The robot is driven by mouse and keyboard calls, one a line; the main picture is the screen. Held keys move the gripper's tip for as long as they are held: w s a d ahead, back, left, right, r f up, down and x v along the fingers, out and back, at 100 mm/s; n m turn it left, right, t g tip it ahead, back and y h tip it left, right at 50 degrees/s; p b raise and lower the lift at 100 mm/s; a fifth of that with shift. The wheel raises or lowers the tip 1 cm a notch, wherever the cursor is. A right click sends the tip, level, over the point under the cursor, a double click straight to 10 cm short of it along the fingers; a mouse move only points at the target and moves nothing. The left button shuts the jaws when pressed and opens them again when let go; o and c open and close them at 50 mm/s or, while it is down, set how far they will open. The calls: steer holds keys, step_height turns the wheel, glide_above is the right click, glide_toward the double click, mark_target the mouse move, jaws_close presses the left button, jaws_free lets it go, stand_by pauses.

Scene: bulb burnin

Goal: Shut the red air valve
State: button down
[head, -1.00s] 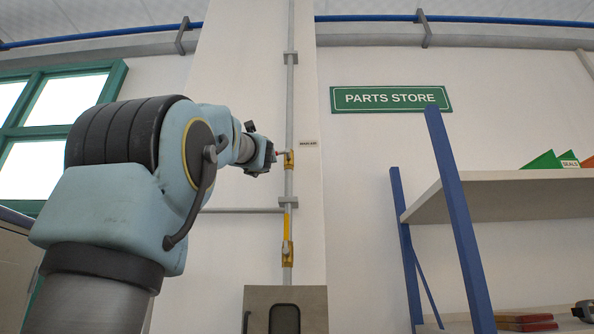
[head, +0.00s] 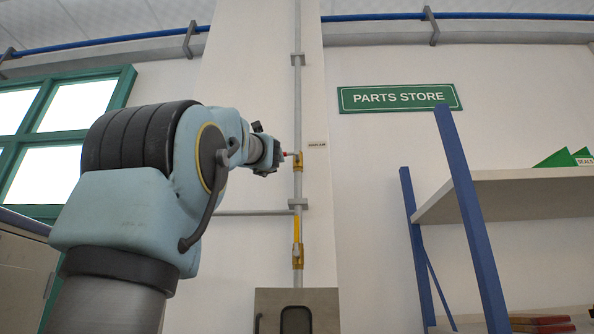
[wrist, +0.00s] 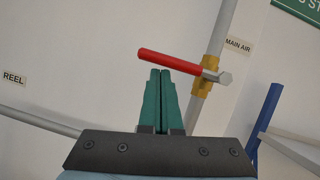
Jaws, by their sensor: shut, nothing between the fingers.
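The red air valve's lever (wrist: 178,60) sticks out to the left, crosswise to its grey vertical pipe (wrist: 213,55). Its brass-yellow body (wrist: 208,78) sits on the pipe beside the MAIN AIR label (wrist: 238,48). In the head view the red lever (head: 288,154) is a small spot left of the yellow valve body (head: 298,161). My gripper (wrist: 160,74) is shut and empty, its green fingertips just below the middle of the red lever in the wrist view. I cannot tell whether they touch it. In the head view my arm hides much of the gripper (head: 279,156).
A second valve with a yellow lever (head: 297,230) lies along the same pipe lower down. A grey cabinet (head: 271,297) stands below it. A side pipe (head: 250,212) runs left. Blue-posted shelving (head: 470,215) stands at the right, under the PARTS STORE sign (head: 400,96).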

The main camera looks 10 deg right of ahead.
step_height(320, 180, down, 5)
steer(key=b, duration=0.4)
steer(key=b+v, duration=0.4)
steer(key=v, duration=0.4)
steer(key=shift+s+a+r, duration=0.15)
steer(key=shift+s+a, duration=0.2)
steer(key=shift+s, duration=0.15)
